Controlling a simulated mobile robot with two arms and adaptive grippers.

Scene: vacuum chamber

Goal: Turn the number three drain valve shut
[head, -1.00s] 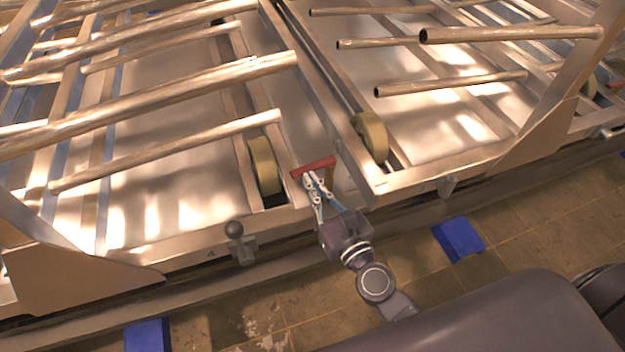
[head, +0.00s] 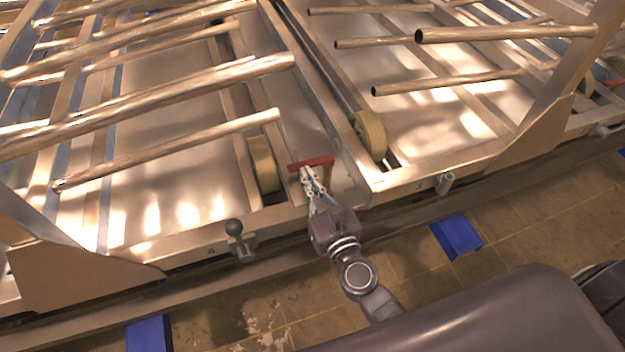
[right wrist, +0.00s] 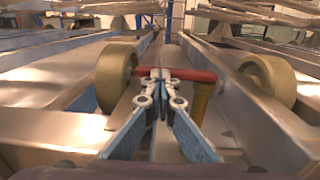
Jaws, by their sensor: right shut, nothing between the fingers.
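The drain valve has a red lever handle (head: 318,162) on a brass-coloured body (head: 328,176), set in the gap between two metal rack frames. The right wrist view shows the red handle (right wrist: 198,76) lying crosswise and the brass body (right wrist: 203,98) below its right part. My right gripper (head: 305,172) is shut with nothing between its fingers. Its fingertips (right wrist: 160,76) are at the handle's left part and hide some of it; I cannot tell whether they touch. No number is readable on the valve. My left gripper is not in view.
Tan wheels (head: 263,164) and (head: 370,135) flank the valve closely. Metal tubes (head: 165,150) extend over the racks. A ball-topped grey fitting (head: 236,238) is on the front rail. Blue blocks (head: 457,237) and (head: 149,335) lie on the tiled floor.

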